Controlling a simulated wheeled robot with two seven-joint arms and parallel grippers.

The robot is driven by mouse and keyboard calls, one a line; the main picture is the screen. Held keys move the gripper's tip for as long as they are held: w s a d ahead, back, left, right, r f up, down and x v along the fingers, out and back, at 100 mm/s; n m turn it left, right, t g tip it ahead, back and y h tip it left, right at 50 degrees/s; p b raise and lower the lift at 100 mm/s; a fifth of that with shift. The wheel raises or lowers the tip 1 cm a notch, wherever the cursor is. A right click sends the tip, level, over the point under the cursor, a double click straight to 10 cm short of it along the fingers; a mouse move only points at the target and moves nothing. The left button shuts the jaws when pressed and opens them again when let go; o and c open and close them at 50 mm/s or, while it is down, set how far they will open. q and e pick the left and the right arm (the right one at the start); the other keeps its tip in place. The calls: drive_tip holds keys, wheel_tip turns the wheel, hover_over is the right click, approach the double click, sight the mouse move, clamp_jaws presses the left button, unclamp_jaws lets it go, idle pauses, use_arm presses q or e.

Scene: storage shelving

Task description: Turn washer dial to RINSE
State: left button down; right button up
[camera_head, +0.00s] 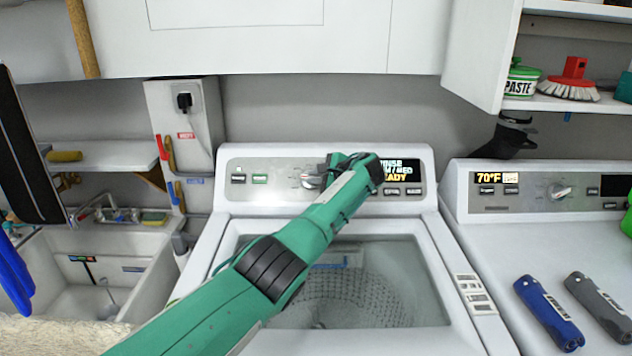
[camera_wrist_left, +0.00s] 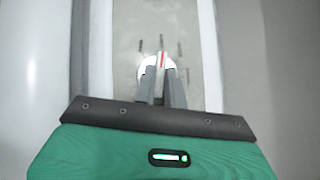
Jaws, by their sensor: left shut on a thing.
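The washer (camera_head: 430,240) stands in the middle of the head view, with its dial (camera_head: 311,181) on the grey control panel at the back. The display (camera_head: 398,170) right of the dial shows "READY" at the bottom, with a word ending in "INSE" at the top, partly hidden by my arm. My left gripper (camera_head: 326,172) is at the dial. In the left wrist view its fingers (camera_wrist_left: 160,88) are shut on the dial's knob, which has a red pointer line (camera_wrist_left: 163,60) and a white round base (camera_wrist_left: 146,76). My right gripper is not in view.
A sink (camera_head: 140,262) is at the left. An open cabinet (camera_head: 560,104) hangs above right.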

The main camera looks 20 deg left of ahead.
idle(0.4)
use_arm(q)
drive_tip(key=c, duration=1.5)
unclamp_jaws()
drive_tip(key=shift+o, duration=0.2)
drive_tip(key=b+v, duration=0.1)
drive_tip(key=v, duration=1.2)
drive_tip(key=shift+s+d, duration=0.15)
drive_tip(key=shift+d, duration=0.15)
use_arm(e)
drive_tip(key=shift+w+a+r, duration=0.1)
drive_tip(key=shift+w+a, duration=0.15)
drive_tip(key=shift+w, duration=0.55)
use_arm(q)
drive_tip(key=shift+r, duration=0.15)
